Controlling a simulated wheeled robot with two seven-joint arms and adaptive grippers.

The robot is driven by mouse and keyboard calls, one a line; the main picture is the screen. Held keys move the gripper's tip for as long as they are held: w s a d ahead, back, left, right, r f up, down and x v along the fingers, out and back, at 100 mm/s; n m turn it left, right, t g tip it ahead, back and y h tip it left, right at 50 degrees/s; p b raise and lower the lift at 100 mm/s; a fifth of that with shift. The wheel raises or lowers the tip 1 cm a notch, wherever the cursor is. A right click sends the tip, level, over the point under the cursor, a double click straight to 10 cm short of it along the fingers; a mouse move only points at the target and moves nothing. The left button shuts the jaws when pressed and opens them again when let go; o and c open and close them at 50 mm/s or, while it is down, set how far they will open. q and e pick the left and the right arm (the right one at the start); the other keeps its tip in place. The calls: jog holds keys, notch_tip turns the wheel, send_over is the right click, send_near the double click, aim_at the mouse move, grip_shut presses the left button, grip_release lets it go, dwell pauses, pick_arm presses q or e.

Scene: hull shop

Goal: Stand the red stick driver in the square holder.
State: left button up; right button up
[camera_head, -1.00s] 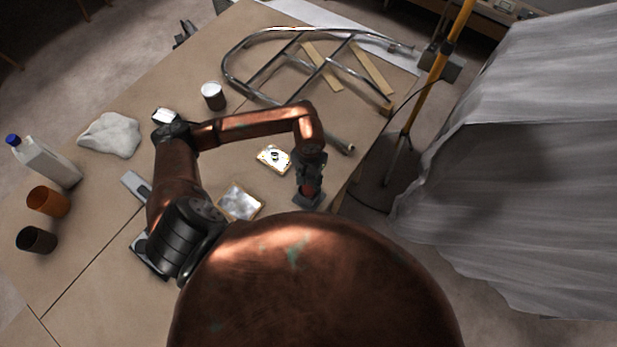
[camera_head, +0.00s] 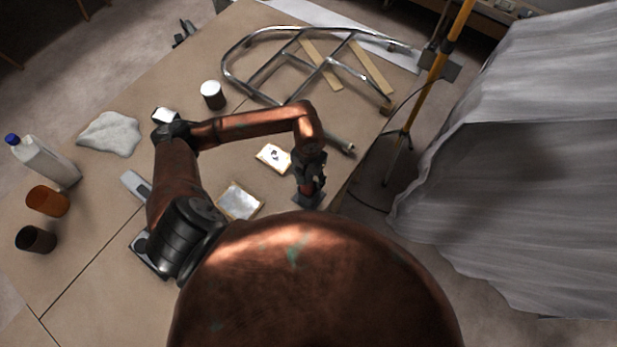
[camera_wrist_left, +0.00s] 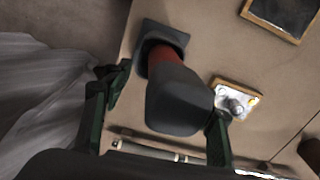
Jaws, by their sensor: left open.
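The red stick driver (camera_wrist_left: 178,95) has a thick dark end and a red part below it. In the left wrist view it stands in the dark square holder (camera_wrist_left: 178,34), its lower end hidden inside; whether it touches the bottom cannot be seen. In the head view the holder (camera_head: 307,201) lies below my left gripper (camera_head: 311,182), near the table's right edge. My left gripper is open, with one finger on each side of the driver, as the left wrist view also shows (camera_wrist_left: 166,98). My right gripper is not in view.
A small tray with metal bits (camera_head: 273,157) and a framed pad (camera_head: 240,201) lie left of the holder. A tubular metal frame (camera_head: 262,93) lies behind.

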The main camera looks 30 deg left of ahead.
pick_arm(q)
jog(key=shift+r, duration=0.35)
notch_tip(320, 180, up, 12)
jog(key=shift+f+b, duration=0.25)
jog(key=shift+b, duration=0.9)
notch_tip(320, 180, down, 13)
jog(key=shift+r+p, duration=0.15)
jog(key=shift+p, duration=0.75)
jog(key=shift+r, duration=1.05)
jog(key=shift+f, duration=0.1)
